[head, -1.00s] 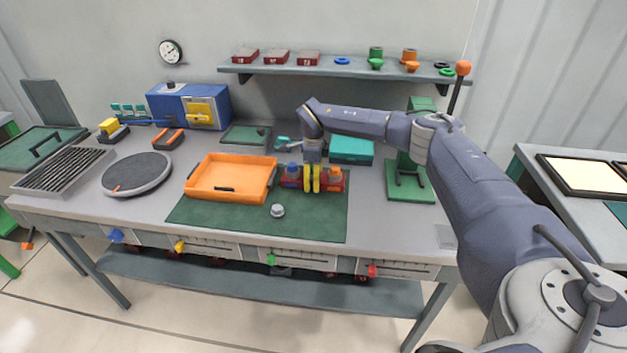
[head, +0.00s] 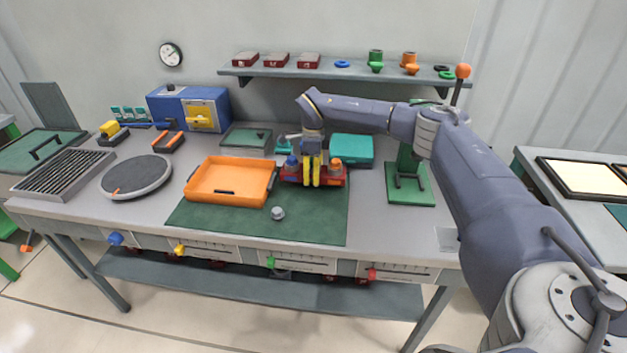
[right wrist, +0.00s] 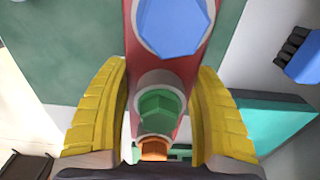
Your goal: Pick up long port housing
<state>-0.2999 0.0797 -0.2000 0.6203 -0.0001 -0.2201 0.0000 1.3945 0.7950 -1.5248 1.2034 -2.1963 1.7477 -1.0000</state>
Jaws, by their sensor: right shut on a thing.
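The long port housing (head: 331,181) is a long red block carrying blue, green and orange port pieces. In the head view it is over the back right part of the green mat (head: 290,228). My right gripper (head: 311,184) has its yellow fingers on either side of the housing's middle and is shut on it. In the right wrist view the red housing (right wrist: 183,62) runs between the two yellow fingers (right wrist: 163,115), with a blue piece, a green piece and an orange piece along it. The gripper hides the housing's middle in the head view. My left gripper is not in view.
An orange tray (head: 231,198) stands left of the housing. A small grey knob (head: 278,213) lies on the mat in front. A teal box (head: 352,149) and a green stand (head: 411,192) are behind and right. The mat's front right is clear.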

